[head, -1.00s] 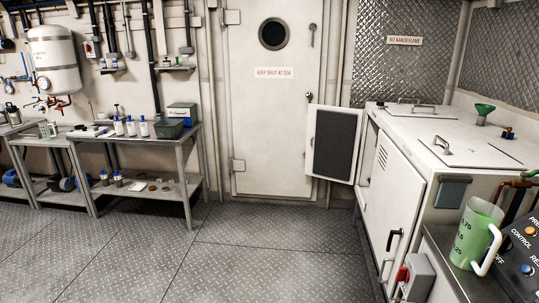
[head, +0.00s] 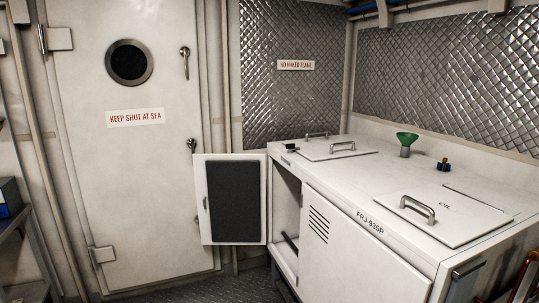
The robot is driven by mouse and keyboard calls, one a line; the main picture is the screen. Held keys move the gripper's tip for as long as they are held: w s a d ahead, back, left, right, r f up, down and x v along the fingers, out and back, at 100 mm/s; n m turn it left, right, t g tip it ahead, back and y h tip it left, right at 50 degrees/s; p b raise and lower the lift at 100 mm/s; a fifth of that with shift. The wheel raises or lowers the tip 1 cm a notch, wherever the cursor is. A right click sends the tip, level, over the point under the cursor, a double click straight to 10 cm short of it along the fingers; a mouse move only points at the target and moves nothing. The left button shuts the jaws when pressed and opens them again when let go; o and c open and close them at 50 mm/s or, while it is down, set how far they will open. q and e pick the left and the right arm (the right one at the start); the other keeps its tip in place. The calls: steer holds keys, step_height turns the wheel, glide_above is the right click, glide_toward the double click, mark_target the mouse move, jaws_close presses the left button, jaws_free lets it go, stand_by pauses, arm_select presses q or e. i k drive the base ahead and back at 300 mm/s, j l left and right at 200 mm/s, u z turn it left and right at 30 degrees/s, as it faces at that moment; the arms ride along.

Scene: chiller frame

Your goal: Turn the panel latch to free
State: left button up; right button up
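Neither of my grippers is in view.
Lidded hatches with handles (head: 418,208), a green funnel (head: 406,141) and a small blue and brass fitting (head: 443,164) are on the cabinet top. A shut white door (head: 130,190) stands behind at left. Little floor (head: 250,284) shows between them.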

mark_target(291, 147)
steer(key=i+j+z, duration=0.3)
steer(key=j+z, duration=0.1)
steer(key=z, duration=0.2)
steer(key=i+j+z, duration=0.85)
